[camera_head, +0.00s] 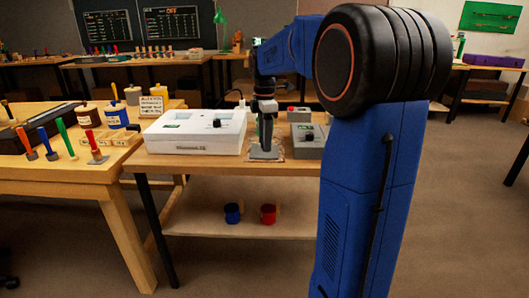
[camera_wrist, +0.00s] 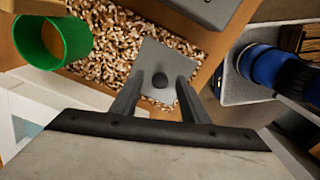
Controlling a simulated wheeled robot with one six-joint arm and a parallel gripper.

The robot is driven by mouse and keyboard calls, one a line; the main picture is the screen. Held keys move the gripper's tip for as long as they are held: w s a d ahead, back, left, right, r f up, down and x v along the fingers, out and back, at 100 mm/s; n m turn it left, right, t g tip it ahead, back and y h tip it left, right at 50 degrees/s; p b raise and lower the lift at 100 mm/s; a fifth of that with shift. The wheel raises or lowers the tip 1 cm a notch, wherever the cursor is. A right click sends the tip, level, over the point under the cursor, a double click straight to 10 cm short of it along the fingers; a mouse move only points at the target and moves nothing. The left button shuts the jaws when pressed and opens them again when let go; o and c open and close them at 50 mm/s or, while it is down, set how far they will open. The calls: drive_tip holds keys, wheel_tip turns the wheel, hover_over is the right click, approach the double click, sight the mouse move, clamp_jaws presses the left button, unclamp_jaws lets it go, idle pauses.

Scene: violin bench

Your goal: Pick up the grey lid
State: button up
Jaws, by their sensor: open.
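The grey lid (camera_wrist: 158,52) is a flat square plate with a dark round knob (camera_wrist: 160,80). In the wrist view it lies over a bed of wood chips. My gripper (camera_wrist: 161,82) is open, with one finger on each side of the knob and visible gaps between. In the head view my gripper (camera_head: 267,143) points down over the lid (camera_head: 259,154) on the small wooden table. Whether the fingers touch the lid is hard to tell.
Colored-handled tools stand on the left bench (camera_head: 60,178).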

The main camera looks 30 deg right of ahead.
clamp_jaws()
